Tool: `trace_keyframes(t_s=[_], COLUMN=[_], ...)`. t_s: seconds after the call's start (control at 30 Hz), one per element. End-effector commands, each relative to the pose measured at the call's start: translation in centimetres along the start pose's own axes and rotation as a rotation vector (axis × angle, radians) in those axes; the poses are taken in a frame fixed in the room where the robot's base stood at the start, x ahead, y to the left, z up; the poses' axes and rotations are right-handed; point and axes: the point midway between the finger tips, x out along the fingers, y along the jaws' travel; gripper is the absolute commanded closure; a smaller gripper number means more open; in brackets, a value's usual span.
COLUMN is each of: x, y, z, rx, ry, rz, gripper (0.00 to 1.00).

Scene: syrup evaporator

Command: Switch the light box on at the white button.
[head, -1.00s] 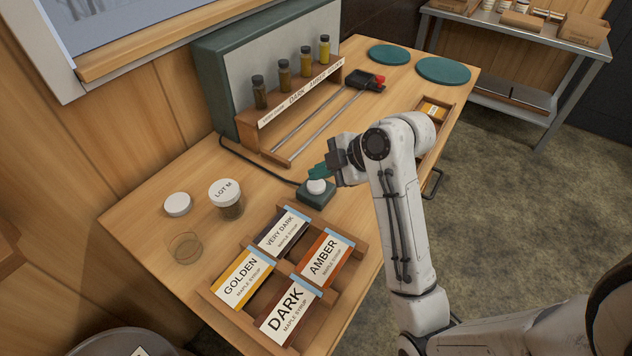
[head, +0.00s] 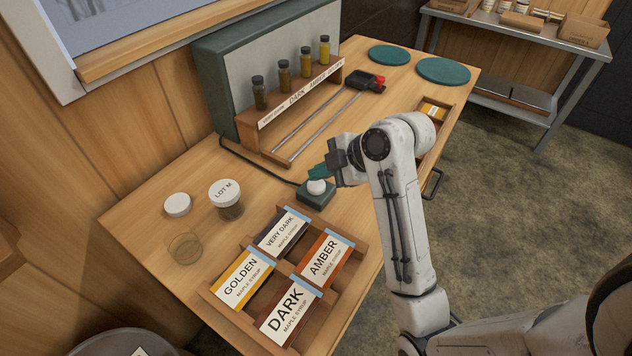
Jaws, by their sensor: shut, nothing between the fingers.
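The white button (head: 317,187) is a round cap on a small dark green box (head: 315,199) on the wooden bench. A dark cord runs from this box to the light box (head: 214,82), a green case with a grey, unlit-looking front panel. My gripper (head: 318,172) is shut and empty, its green fingertips at the button's upper edge. I cannot tell whether the fingertips touch the button or hover just above it.
Several sample bottles stand in a wooden rack (head: 290,103) before the light box. A label tray (head: 333,292), a LOT M jar (head: 227,200), a white lid (head: 177,205) and a small glass (head: 185,248) are nearer. Green discs (head: 443,71) lie at the far end.

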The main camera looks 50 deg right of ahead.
Motion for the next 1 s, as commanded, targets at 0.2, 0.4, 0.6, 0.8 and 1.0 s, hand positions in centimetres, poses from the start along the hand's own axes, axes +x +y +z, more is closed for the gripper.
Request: trace_keyframes(t_s=[0.2,0.4,0.6,0.8,1.0], x=[0.0,0.0,0.15,0.6,0.61], y=[0.0,0.0,-0.13,-0.46,-0.45], z=[0.0,0.0,0.11,0.44,0.45], rx=[0.0,0.0,0.0,0.0,0.0], ry=[0.0,0.0,0.0,0.0,0.0], rz=[0.0,0.0,-0.001,-0.001,0.0], gripper=[1.0,1.0,1.0,1.0,1.0])
